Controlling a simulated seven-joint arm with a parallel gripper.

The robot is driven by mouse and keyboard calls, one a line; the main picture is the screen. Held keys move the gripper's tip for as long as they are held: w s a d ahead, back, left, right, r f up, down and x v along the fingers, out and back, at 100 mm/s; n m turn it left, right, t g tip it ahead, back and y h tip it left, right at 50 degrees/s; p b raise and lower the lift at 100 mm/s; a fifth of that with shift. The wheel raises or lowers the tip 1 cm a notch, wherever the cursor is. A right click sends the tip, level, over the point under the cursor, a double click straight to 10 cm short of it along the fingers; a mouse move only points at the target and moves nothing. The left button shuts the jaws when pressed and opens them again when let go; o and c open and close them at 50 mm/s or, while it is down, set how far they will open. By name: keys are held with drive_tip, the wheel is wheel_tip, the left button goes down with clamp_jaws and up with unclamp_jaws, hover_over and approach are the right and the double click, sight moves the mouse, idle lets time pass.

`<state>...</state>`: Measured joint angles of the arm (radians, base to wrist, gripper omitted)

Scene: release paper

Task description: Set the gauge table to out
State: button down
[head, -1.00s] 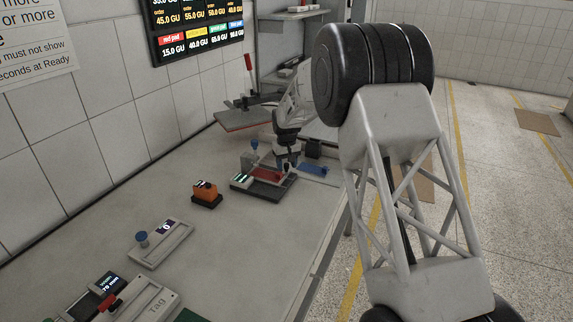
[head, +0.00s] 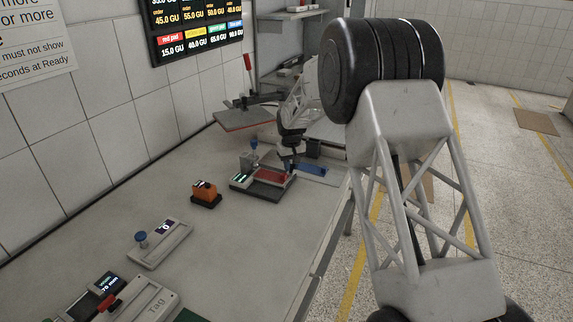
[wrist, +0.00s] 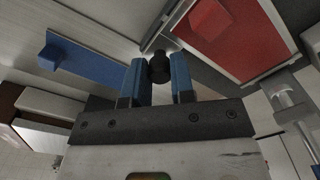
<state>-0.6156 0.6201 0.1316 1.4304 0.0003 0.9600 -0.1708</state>
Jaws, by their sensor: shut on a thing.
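The gauge table, a dark base (head: 262,190) with a red plate (head: 271,175) on top, stands toward the far end of the bench. In the wrist view the red plate (wrist: 228,30) fills the upper right, with a raised red block on it. A black knob (wrist: 159,68) sits at the near left corner of its frame. My gripper (wrist: 158,82) has its blue fingers on either side of this knob and is shut on it. In the head view my gripper (head: 291,160) is low beside the red plate, its fingertips too small to make out.
An orange device (head: 205,192) and a grey unit with a blue knob (head: 160,243) stand nearer on the bench. A lever press (head: 246,117) is behind. The bench between them is clear.

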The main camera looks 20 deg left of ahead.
drive_tip(key=d, duration=0.7)
drive_tip(key=c, duration=1)
unclamp_jaws()
drive_tip(key=shift+o, duration=0.2)
drive_tip(key=shift+a+r, duration=0.1)
wheel_tip(320, 180, up, 8)
drive_tip(key=shift+f, duration=0.2)
